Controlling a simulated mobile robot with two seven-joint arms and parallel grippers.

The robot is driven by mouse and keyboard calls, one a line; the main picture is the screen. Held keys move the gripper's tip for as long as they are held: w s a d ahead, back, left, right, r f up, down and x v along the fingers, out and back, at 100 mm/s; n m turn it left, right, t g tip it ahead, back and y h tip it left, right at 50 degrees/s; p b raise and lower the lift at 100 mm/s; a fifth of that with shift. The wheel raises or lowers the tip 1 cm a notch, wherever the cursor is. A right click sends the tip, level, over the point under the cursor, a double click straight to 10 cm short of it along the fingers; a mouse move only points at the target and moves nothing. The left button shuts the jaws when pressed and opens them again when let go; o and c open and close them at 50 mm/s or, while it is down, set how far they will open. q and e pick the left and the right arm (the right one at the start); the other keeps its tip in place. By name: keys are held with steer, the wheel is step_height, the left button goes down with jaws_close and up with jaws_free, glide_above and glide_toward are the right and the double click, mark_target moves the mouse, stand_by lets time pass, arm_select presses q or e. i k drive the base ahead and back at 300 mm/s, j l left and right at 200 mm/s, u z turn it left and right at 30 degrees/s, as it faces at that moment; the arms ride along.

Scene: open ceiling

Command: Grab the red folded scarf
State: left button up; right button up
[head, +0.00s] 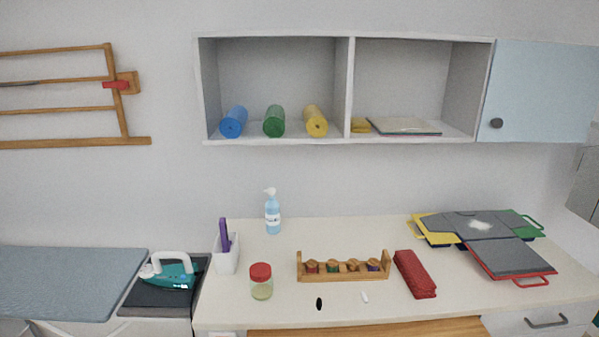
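A long dark red bundle (415,274) lies on the white counter, right of the small wooden rack, slanting toward the front. It looks like the red folded scarf, though its cloth folds are hard to make out. A small red piece (116,85) also shows on the wooden wall frame at the upper left; it is too small to tell what it is. Neither of my grippers is in view.
The counter (345,233) also holds a wooden rack (343,277) of small jars, a red-lidded jar (261,282), a pump bottle (272,213), a white cup (226,255) and folders (510,258). An iron (172,272) stands left. An open wall shelf (349,85) hangs above.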

mark_target(418, 281)
steer(key=z, duration=0.75)
